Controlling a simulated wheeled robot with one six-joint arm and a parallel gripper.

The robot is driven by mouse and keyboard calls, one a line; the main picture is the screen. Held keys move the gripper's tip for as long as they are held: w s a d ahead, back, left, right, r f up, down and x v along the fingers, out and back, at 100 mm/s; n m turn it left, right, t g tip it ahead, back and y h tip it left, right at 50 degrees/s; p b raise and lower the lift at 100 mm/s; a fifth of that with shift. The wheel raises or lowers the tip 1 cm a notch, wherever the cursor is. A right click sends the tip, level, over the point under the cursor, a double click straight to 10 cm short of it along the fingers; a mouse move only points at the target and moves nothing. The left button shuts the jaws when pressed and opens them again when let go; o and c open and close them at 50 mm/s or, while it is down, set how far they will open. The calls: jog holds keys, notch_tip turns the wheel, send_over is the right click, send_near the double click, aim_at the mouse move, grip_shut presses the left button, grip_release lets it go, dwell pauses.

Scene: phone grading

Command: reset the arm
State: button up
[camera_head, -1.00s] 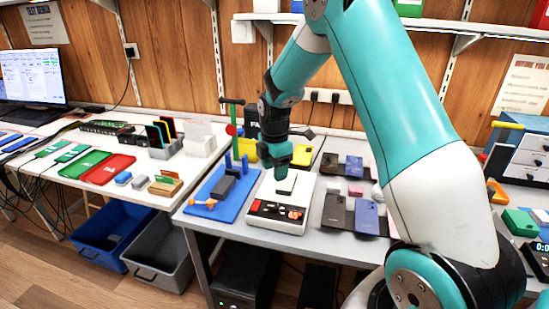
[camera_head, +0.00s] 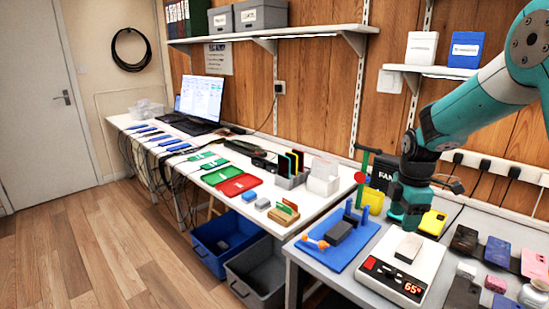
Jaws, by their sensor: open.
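My teal and black arm comes in from the upper right. My gripper (camera_head: 408,224) points down over the white heating plate (camera_head: 428,260), which has a red display reading 65°. The jaws are open; I cannot tell whether the fingertips touch the block.
A blue mat (camera_head: 349,254) with a dark block lies left of the plate. Several phones (camera_head: 497,252) lie to the right. A green stand (camera_head: 362,178) and a yellow item (camera_head: 374,199) are close behind. Red (camera_head: 239,185) and green trays lie on the left bench.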

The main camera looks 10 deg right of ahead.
jog(key=s+a+r+m+y, duration=0.1)
jog(key=s+a+r+m, duration=0.1)
jog(key=s+a+r, duration=0.5)
jog(key=s+a+r+m+y, duration=0.1)
jog(key=s+a+r+m, duration=0.15)
jog(key=s+a, duration=0.5)
jog(key=s+a+m+y, duration=0.1)
jog(key=s+a+m, duration=0.1)
jog(key=s+a, duration=0.2)
jog(key=s+a+r+m+y, duration=0.1)
jog(key=s+a+m, duration=0.2)
jog(key=s, duration=0.6)
jog(key=shift+s+a+r, duration=0.2)
jog(key=shift+a, duration=0.75)
